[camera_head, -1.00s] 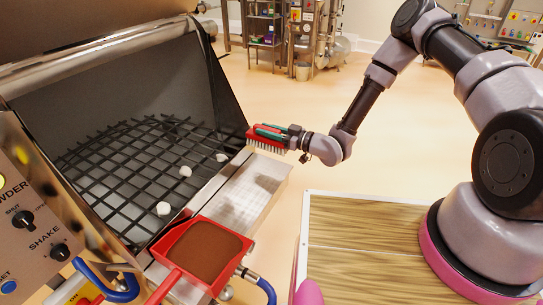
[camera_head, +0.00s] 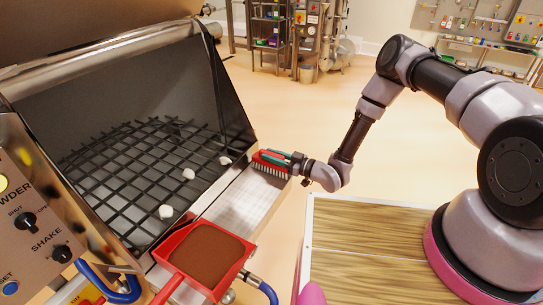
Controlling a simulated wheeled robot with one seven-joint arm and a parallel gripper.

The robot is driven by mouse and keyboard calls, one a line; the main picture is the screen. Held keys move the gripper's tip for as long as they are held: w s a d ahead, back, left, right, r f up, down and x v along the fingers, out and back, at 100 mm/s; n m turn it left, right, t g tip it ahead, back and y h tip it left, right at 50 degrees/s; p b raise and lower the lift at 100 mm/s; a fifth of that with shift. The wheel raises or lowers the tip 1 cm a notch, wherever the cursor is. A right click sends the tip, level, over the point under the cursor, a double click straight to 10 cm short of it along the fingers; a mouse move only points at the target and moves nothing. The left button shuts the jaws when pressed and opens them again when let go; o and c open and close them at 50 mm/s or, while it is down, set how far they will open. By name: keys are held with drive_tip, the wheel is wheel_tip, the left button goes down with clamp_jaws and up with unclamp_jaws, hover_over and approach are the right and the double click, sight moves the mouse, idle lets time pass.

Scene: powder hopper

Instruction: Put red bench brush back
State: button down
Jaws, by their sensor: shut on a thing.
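The red bench brush (camera_head: 270,164) has a red body and pale bristles pointing down. My gripper (camera_head: 291,164) is shut on it, with its green-tipped fingers along the brush's top. The brush is over the far end of the metal ledge (camera_head: 235,205) at the hopper's right side. I cannot tell whether the bristles touch the ledge.
The hopper (camera_head: 120,75) has a black grid (camera_head: 130,180) with white lumps (camera_head: 188,174) on it. A red dustpan (camera_head: 205,255) holding brown powder sits at the ledge's near end. A control panel (camera_head: 35,225) is at left. Open floor lies beyond.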

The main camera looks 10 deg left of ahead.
drive_tip(key=c, duration=0.6)
unclamp_jaws()
drive_tip(key=shift+f, duration=0.1)
drive_tip(key=shift+s+d, duration=0.1)
drive_tip(key=shift+d, duration=0.2)
drive_tip(key=v, duration=1.1)
drive_tip(key=shift+s+d, duration=0.15)
drive_tip(key=shift+d, duration=0.05)
